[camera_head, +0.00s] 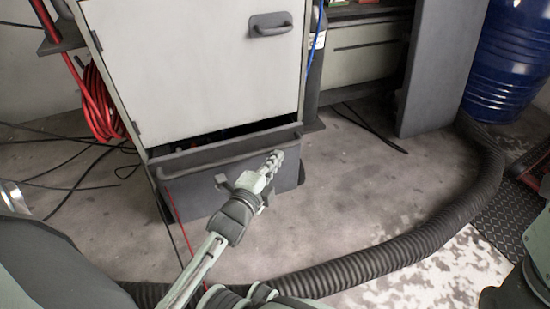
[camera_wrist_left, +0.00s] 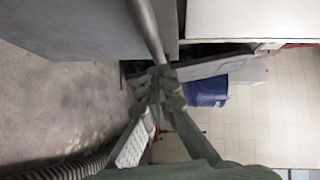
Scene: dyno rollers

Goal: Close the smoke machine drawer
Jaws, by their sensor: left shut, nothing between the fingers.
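The smoke machine drawer (camera_head: 205,191) is the dark grey bottom drawer under a white cabinet door. It stands partly open, with a dark gap showing behind its front. Its long bar handle (camera_head: 222,160) runs along the front. My left gripper (camera_head: 270,165) is shut and empty, in front of the drawer near the right end of the handle. In the left wrist view the fingers (camera_wrist_left: 160,85) show close to the handle bar (camera_wrist_left: 147,28) and the grey drawer front (camera_wrist_left: 80,28). I cannot tell whether they touch it. My right gripper is not in view.
The white cabinet (camera_head: 195,70) stands above the drawer. A black corrugated hose (camera_head: 400,253) curves across the floor in front. A red coiled hose (camera_head: 100,103) and black cables lie at the left. A blue barrel (camera_head: 510,60) stands at the right.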

